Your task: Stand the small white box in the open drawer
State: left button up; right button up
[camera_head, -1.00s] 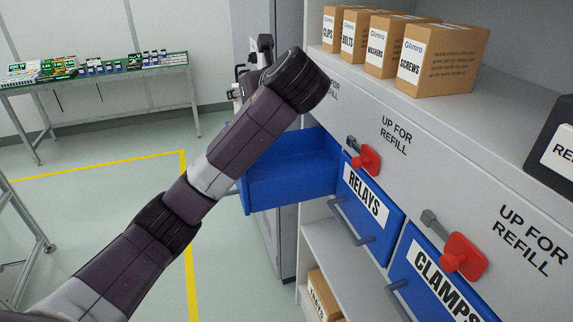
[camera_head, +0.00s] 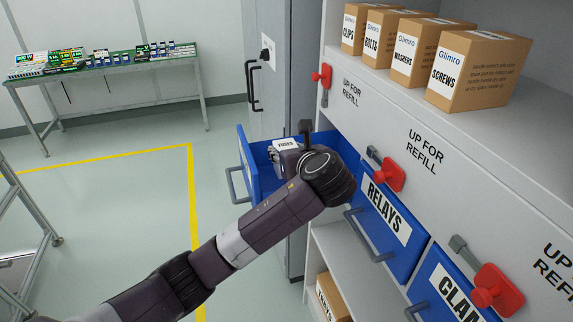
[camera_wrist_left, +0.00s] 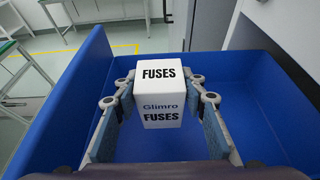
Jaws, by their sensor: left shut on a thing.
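The small white box (camera_wrist_left: 161,98), printed "FUSES" and "Glimro", is upright between the fingers of my left gripper (camera_wrist_left: 160,95) in the left wrist view. The gripper is shut on it. The open blue drawer (camera_wrist_left: 275,110) surrounds the box and gripper; its empty floor shows around them. I cannot tell whether the box touches the floor. In the head view the box's top (camera_head: 285,144) shows above the drawer (camera_head: 247,165), and my left wrist covers part of both. My right gripper is not in view.
Shut blue drawers marked RELAYS (camera_head: 385,212) and CLAMPS (camera_head: 455,290) lie to the right, with red latches (camera_head: 388,175) above them. Brown boxes (camera_head: 480,65) stand on the shelf above. A grey cabinet (camera_head: 268,70) stands behind the drawer.

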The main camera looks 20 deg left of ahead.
pick_arm(q)
jog(key=shift+f, duration=0.5)
notch_tip(320, 180, down, 4)
jog(key=shift+r, duration=0.25)
jog(key=shift+f, duration=0.2)
jog(key=o, duration=1.3)
jog(key=shift+c, duration=0.2)
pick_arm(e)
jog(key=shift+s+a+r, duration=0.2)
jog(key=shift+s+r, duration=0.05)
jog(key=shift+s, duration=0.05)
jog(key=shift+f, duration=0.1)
